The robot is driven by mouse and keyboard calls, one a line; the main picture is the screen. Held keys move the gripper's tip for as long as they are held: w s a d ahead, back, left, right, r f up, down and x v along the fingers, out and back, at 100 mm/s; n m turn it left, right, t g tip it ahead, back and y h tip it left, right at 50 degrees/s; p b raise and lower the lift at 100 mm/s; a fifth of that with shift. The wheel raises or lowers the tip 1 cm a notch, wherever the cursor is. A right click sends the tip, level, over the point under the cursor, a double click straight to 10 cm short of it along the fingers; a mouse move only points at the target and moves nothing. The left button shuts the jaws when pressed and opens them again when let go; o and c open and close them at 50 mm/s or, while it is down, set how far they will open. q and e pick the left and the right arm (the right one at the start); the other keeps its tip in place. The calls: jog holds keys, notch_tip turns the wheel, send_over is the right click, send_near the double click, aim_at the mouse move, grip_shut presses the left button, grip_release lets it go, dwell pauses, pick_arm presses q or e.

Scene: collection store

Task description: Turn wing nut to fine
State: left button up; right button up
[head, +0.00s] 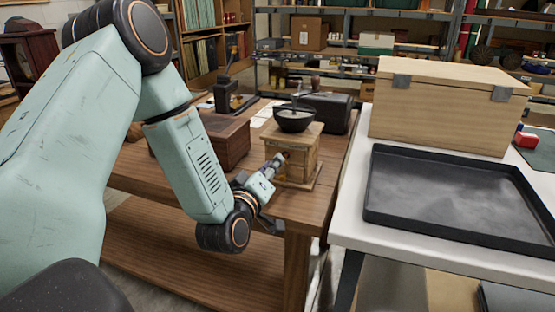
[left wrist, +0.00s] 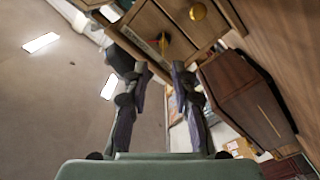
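A wooden coffee grinder (head: 293,158) with a dark bowl (head: 294,119) and a crank stands near the corner of the brown table. Its wooden side fills the top of the left wrist view (left wrist: 150,22). There a small brass piece (left wrist: 163,43), perhaps the wing nut, shows against the wood, and a round brass knob (left wrist: 197,12) sits to its right. My left gripper (head: 277,163) is at the grinder's left side. In the left wrist view its fingers (left wrist: 160,70) are apart with the brass piece just beyond the gap between their tips. Contact is not visible. My right gripper is not in view.
A dark wooden box (head: 226,140) stands on the brown table (head: 275,199) left of the grinder. A black case (head: 328,112) is behind it. On the right, a white table (head: 350,225) holds a black tray (head: 450,238) and a pale wooden chest (head: 445,115).

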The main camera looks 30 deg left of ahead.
pick_arm(q)
jog(key=w, duration=0.1)
jog(key=w+a, duration=0.1)
jog(key=w, duration=0.1)
jog(key=shift+w+a+f, duration=0.2)
jog(key=shift+f, duration=0.15)
jog(key=shift+w, duration=0.2)
jog(key=shift+s+d+r, duration=0.1)
jog(key=shift+d+r, duration=0.15)
jog(key=shift+r, duration=0.05)
jog(key=shift+a+f, duration=0.2)
jog(key=shift+a, duration=0.05)
jog(key=shift+c, duration=1.4)
jog(key=shift+d+r, duration=0.1)
jog(key=shift+d, duration=0.05)
grip_shut()
